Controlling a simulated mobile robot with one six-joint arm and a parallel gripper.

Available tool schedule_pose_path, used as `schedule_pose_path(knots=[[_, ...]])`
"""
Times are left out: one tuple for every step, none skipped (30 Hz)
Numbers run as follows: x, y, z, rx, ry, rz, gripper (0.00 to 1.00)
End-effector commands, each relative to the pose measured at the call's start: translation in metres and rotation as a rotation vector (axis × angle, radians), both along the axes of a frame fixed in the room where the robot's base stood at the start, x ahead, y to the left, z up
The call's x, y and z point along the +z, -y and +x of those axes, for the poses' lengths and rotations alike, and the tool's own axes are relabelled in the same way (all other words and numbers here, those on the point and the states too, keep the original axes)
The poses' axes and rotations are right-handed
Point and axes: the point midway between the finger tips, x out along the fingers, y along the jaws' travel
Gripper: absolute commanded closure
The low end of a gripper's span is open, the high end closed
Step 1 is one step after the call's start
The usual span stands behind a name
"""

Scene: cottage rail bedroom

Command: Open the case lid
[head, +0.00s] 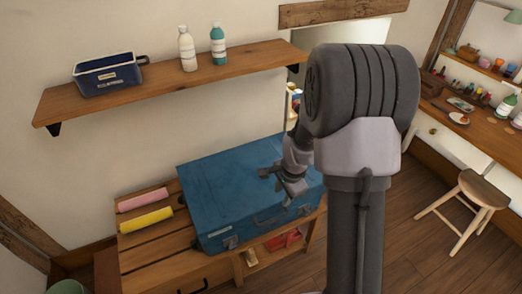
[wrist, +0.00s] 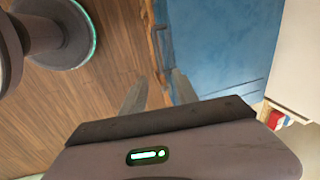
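The blue case (head: 225,190) lies on the wooden bench with its lid shut. Its front face shows a handle (head: 270,217) and metal latches. My gripper (head: 272,183) is in front of or above the right part of the case in the head view; I cannot tell whether it touches it. In the wrist view the two fingers of my gripper (wrist: 158,92) are spread apart with nothing between them. There the blue case (wrist: 215,45) lies beyond and right of the fingers. My arm hides the area right of the case in the head view.
The wooden bench (head: 150,253) holds a pink roll (head: 142,200) and a yellow roll (head: 146,220) left of the case. A wall shelf (head: 150,92) with a dark blue bin (head: 108,78) and two bottles hangs above. A stool (head: 470,205) stands right, with open floor before it.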

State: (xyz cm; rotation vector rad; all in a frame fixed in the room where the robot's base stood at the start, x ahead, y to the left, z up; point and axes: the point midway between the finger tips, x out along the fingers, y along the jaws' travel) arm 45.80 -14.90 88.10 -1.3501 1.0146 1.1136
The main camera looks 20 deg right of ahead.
Motion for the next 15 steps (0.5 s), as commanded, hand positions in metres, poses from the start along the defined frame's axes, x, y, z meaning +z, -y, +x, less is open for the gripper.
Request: schedule_pose_path(knots=[[-0.010, 0.005, -0.001, -0.027, -0.011, 0.006, 0.64], [-0.014, 0.007, -0.001, -0.038, -0.015, 0.007, 0.64], [-0.021, 0.008, 0.000, -0.047, -0.017, 0.009, 0.64], [-0.026, 0.008, 0.000, -0.049, -0.018, 0.009, 0.64], [-0.031, 0.008, 0.001, -0.049, -0.018, 0.009, 0.64], [-0.041, 0.007, 0.003, -0.047, -0.018, 0.008, 0.64], [-0.049, 0.007, 0.004, -0.046, -0.019, 0.008, 0.64], [-0.059, 0.007, 0.005, -0.047, -0.019, 0.009, 0.64], [-0.072, 0.006, 0.007, -0.046, -0.020, 0.009, 0.64], [-0.081, 0.006, 0.009, -0.045, -0.019, 0.008, 0.64], [-0.091, 0.006, 0.011, -0.045, -0.019, 0.009, 0.64], [-0.103, 0.006, 0.013, -0.046, -0.020, 0.009, 0.64], [-0.112, 0.006, 0.015, -0.044, -0.019, 0.009, 0.64], [-0.121, 0.006, 0.017, -0.044, -0.019, 0.009, 0.64], [-0.133, 0.005, 0.019, -0.044, -0.019, 0.009, 0.64]])
